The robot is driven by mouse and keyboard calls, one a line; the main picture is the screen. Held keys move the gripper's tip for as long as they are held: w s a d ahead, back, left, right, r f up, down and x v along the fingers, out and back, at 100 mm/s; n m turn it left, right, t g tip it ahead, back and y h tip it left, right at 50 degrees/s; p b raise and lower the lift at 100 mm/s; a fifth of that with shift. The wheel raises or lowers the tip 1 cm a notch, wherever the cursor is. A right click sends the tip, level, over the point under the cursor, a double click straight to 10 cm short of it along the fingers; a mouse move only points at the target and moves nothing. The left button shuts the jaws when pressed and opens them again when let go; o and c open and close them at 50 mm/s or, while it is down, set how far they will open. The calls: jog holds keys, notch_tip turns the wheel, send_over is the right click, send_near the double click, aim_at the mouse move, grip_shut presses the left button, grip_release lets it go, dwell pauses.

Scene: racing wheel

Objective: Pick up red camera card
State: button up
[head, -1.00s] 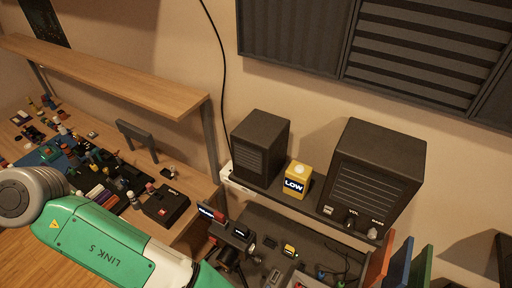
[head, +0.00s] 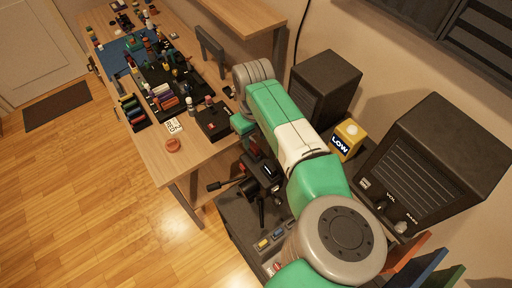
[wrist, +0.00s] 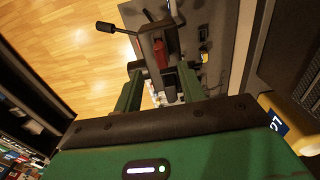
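My gripper (wrist: 160,88) shows in the wrist view with its two green fingers apart and nothing clearly between them. A small red piece (head: 276,267) lies near the desk's front edge, close to a yellow piece (head: 262,244) and a blue piece (head: 278,235). I cannot tell for sure which red item is the card. The fingers are hidden or unclear in the head view.
Two dark speakers (head: 324,88) and a yellow LOW box (head: 347,139) stand behind my arm. The wooden table (head: 165,155) at left holds paints, bottles and a black box (head: 213,121). Upright coloured panels (head: 425,265) stand at lower right.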

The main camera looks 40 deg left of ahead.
aim_at(254, 145)
jog(key=f, duration=0.2)
jog(key=f+p, duration=0.1)
jog(key=f, duration=0.2)
jog(key=shift+w+a+f, duration=0.15)
jog(key=shift+a, duration=0.05)
grip_shut()
